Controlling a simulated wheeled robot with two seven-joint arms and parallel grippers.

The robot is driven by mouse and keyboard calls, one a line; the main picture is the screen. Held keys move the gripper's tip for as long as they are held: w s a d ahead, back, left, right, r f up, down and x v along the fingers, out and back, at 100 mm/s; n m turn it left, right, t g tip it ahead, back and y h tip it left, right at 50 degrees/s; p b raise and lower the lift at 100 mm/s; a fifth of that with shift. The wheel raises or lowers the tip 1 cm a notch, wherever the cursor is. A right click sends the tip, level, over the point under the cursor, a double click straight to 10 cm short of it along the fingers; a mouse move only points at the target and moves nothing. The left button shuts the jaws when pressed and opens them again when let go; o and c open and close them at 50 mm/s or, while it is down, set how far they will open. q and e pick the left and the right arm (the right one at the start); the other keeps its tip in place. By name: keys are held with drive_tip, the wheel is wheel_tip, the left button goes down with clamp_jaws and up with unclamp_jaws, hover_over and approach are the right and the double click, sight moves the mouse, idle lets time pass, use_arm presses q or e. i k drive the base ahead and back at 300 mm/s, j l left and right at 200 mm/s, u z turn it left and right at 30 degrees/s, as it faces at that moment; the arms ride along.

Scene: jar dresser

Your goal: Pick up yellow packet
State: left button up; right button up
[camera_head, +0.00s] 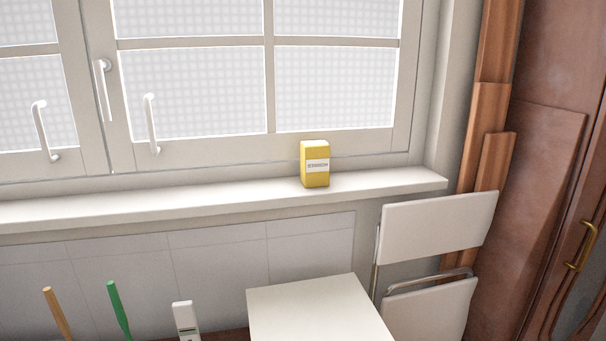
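The yellow packet (315,165) stands upright on the white window sill (220,199), right of the picture's middle. It is a small box with a white label and dark lettering on its front. It stands close to the window frame, with nothing touching its sides. Neither of my grippers shows in the head view.
A white flat-topped piece (310,310) stands below the sill. A folded white chair (436,228) leans at the right beside a brown wooden cabinet (560,150). An orange stick (57,312), a green stick (118,308) and a white device (186,320) stand at the lower left. The sill is otherwise clear.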

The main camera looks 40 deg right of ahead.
sight(314, 155)
drive_tip(key=k, duration=0.25)
drive_tip(key=k+l+z, duration=0.1)
drive_tip(key=k+l, duration=0.45)
drive_tip(key=l, duration=0.25)
drive_tip(key=l+z, duration=0.1)
drive_tip(key=l, duration=0.35)
drive_tip(key=i+l+z, duration=0.1)
drive_tip(key=l, duration=0.35)
drive_tip(key=i+l, duration=0.15)
drive_tip(key=l, duration=0.3)
drive_tip(key=i+l+z, duration=0.2)
drive_tip(key=i+l, duration=0.5)
drive_tip(key=k+j+u, duration=0.2)
drive_tip(key=k, duration=0.2)
drive_tip(key=k+j+u, duration=0.15)
drive_tip(key=i+l+z, duration=0.15)
